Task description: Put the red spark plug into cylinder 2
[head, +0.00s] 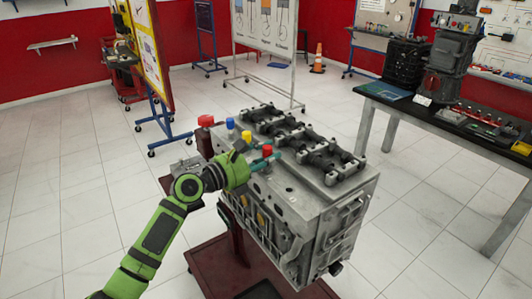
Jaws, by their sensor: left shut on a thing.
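The red spark plug (267,150) is at the tips of my left gripper (265,160), which is shut on it. The gripper is over the near left part of the grey engine block (310,205). I cannot tell whether the plug's lower end is touching the block or in a hole; the fingers hide it. A yellow plug (247,136) and a blue plug (230,123) stand farther back along the same edge. A small dark hole (289,190) shows on the top nearer to me. No cylinder numbers are readable. My right gripper is not in view.
The block rests on a dark red stand (205,268). Black valve gear (300,140) rises along its top. A workbench (430,115) stands at the right.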

